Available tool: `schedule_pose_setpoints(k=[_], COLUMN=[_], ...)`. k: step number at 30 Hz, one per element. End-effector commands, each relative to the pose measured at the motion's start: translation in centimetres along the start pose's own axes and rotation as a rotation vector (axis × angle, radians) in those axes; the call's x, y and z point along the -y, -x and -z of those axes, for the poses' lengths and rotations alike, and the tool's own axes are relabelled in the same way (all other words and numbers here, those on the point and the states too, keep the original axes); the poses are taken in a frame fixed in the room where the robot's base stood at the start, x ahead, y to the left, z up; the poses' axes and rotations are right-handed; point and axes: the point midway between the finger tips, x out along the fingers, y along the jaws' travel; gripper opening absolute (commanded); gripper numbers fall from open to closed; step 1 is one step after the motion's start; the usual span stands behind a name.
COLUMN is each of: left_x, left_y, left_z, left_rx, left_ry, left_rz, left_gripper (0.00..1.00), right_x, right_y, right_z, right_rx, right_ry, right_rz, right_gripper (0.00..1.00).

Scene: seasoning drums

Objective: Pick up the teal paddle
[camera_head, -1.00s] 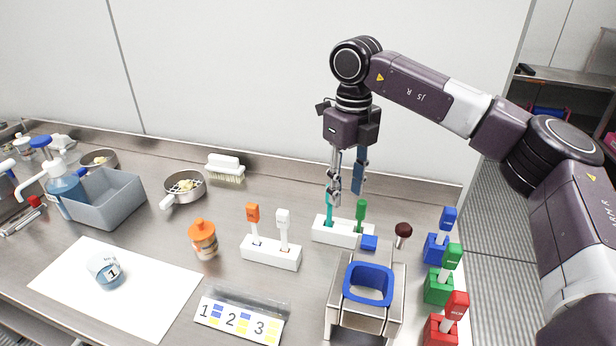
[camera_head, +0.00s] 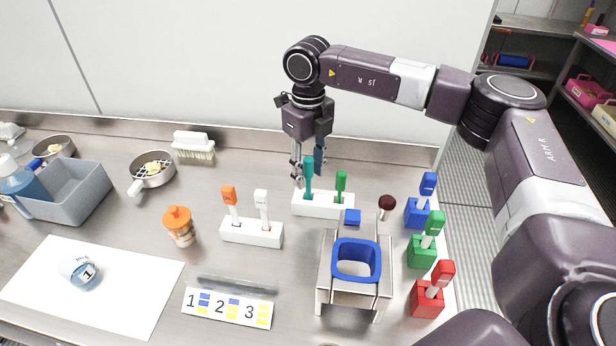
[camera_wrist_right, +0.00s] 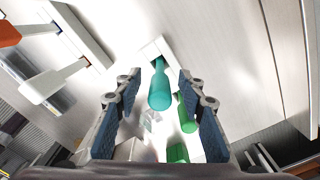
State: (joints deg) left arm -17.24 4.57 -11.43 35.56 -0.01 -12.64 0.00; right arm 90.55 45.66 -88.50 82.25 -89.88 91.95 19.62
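The teal paddle (camera_head: 309,174) stands upright in a white holder (camera_head: 322,209), to the left of a green paddle (camera_head: 340,186). My right gripper (camera_head: 308,172) is open, pointing down, with a finger on each side of the teal paddle in the head view. In the right wrist view the teal paddle (camera_wrist_right: 161,88) shows between the open fingers of the right gripper (camera_wrist_right: 160,82), with a gap on both sides. The green paddle (camera_wrist_right: 186,115) is close to the right finger there. My left gripper is not in view.
A second white holder (camera_head: 252,236) with an orange paddle (camera_head: 229,196) and a white paddle (camera_head: 262,203) stands front left. A metal stand with a blue ring (camera_head: 356,262) is in front. Blue, green and red blocks with paddles line the right edge.

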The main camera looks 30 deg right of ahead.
Motion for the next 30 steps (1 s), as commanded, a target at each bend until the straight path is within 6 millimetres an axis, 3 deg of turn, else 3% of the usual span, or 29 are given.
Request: schedule_pose_setpoints(k=[6, 16, 30], left_x=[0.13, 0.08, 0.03], left_y=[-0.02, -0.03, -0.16], left_z=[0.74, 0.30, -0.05], left_rx=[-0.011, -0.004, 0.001], left_ry=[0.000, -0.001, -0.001], left_rz=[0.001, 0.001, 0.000], left_gripper=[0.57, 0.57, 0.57], right_x=[0.02, 0.02, 0.02], right_y=[-0.12, -0.09, 0.41], right_z=[-0.01, -0.01, -0.04], right_rx=[0.001, 0.001, 0.001], right_ry=[0.000, -0.001, -0.001], right_rz=[0.000, 0.000, 0.000], right_gripper=[0.37, 0.03, 0.03])
